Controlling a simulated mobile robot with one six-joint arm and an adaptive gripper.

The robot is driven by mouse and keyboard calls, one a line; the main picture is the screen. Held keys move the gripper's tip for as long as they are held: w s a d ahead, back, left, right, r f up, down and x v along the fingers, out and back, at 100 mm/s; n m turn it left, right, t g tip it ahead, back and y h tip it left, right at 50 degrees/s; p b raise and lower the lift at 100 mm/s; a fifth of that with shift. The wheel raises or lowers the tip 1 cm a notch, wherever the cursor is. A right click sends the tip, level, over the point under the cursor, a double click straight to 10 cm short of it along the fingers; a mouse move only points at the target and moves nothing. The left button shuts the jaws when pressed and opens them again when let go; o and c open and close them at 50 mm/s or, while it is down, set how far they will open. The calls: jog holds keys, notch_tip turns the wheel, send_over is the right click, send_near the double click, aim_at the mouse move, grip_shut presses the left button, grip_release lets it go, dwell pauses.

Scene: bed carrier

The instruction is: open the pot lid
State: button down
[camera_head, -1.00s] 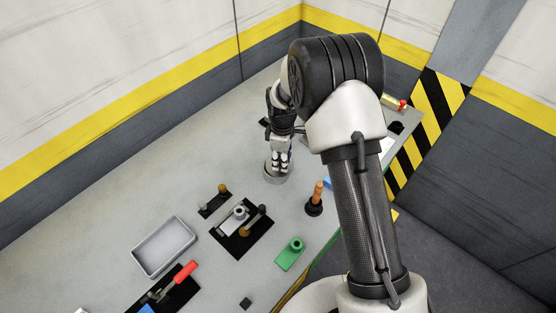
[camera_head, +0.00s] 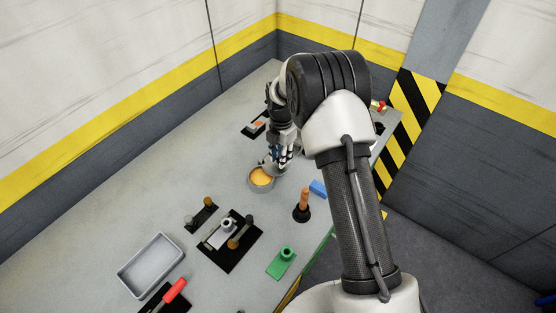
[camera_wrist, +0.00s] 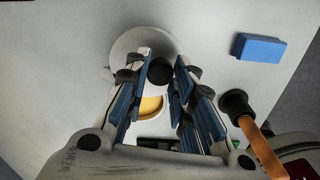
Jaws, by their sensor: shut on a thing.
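The pot (camera_head: 261,188) stands on the grey table, with its yellow-orange inside showing from above. In the wrist view, a strip of that yellow inside (camera_wrist: 150,107) shows below the lid. My gripper (camera_wrist: 162,62) is shut on the black knob (camera_wrist: 160,72) of the pale round lid (camera_wrist: 128,44). In the head view, my gripper (camera_head: 283,158) is at the pot's upper right. The lid is off to that side of the pot opening and seems raised; its exact height cannot be told.
A blue block (camera_wrist: 258,47) and a plunger-like tool with an orange-brown handle (camera_head: 304,198) stand close to the right. A black mat (camera_head: 243,253), green block (camera_head: 282,262) and grey tray (camera_head: 150,263) lie nearer. Clear table lies left of the pot.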

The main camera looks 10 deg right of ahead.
jog(key=shift+w+d+n, duration=0.2)
jog(key=shift+w+n, duration=0.4)
jog(key=shift+n, duration=0.3)
jog(key=shift+w+d+n, duration=0.2)
jog(key=shift+w+n, duration=0.4)
jog(key=shift+n, duration=0.3)
jog(key=c, duration=1.3)
grip_release()
jog(key=shift+c, duration=0.2)
notch_tip(320, 180, up, 12)
